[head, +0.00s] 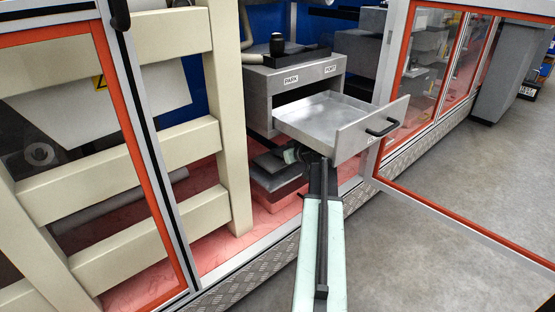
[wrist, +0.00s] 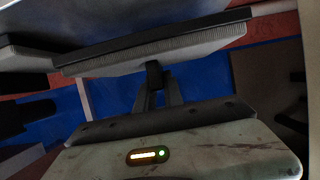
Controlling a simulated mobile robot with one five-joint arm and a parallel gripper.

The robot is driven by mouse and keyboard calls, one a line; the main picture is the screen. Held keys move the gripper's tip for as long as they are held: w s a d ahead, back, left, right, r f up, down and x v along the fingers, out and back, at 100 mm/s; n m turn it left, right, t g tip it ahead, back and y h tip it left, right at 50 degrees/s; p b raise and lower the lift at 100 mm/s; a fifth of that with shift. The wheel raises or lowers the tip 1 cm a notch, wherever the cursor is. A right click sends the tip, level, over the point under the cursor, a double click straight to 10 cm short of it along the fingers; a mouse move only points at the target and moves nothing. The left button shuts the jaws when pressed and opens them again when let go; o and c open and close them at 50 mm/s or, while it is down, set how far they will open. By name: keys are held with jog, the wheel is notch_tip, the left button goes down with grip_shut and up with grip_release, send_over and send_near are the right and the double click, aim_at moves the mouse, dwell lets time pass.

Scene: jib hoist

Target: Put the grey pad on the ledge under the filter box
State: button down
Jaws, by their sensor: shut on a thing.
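In the wrist view the grey pad (wrist: 200,48), a flat slab with a ribbed edge and a dark rim, lies across the picture in front of my gripper (wrist: 155,78). My gripper is shut on its near side, and the pad looks slightly tilted there. The filter box (head: 292,79) is a grey metal case in the head view, with its drawer (head: 330,112) pulled out. My arm reaches below the drawer, which hides my fingertips. Dark and grey slabs (head: 277,181) show under the box; I cannot tell pad from ledge there, or whether they touch.
A cream frame post (head: 230,120) stands just left of the box. An orange-edged glass door (head: 470,130) stands open on the right. The open drawer overhangs my arm.

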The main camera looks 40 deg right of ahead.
aim_at(279, 159)
jog(key=shift+f+b, duration=1.95)
jog(key=shift+r, duration=0.2)
jog(key=shift+f, duration=0.1)
jog(key=c, duration=1.5)
grip_release()
jog(key=shift+o, duration=0.2)
jog(key=shift+s+r+p, duration=0.3)
jog(key=shift+p, duration=0.1)
jog(key=p+v, duration=0.2)
jog(key=v, duration=0.4)
jog(key=shift+s+a+r, duration=0.1)
jog(key=shift+s, duration=0.35)
